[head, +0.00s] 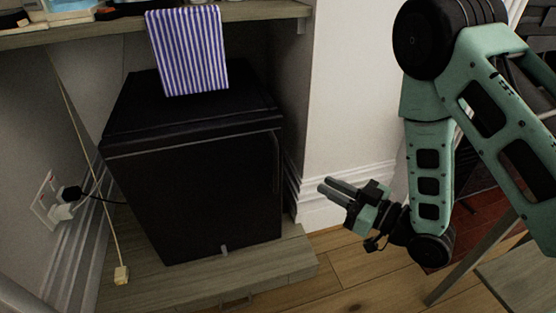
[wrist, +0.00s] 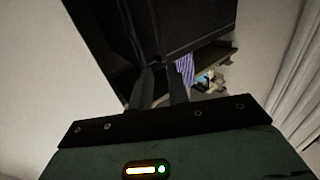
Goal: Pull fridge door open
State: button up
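The small black fridge (head: 195,95) stands on a low wooden platform under a shelf. Its door (head: 200,190) looks shut against the body. A dark upright handle strip (head: 277,162) shows near the door's right edge. My gripper (head: 325,185) is to the right of the fridge, in front of the white wall, apart from the door and pointing left. Its two fingers are spread with a gap and nothing between them. In the wrist view the fingers (wrist: 160,80) show against the dark fridge (wrist: 105,45) beyond.
A blue-and-white striped cloth (head: 188,50) hangs from the wooden shelf (head: 100,30) over the fridge. A wall socket with plugs (head: 58,198) and a hanging cord (head: 88,155) are at left. The white wall corner (head: 350,110) stands right of the fridge. Floor (head: 350,285) in front is clear.

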jog(key=b+x, duration=0.3)
jog(key=x, duration=1.3)
jog(key=shift+s, duration=0.1)
grip_shut()
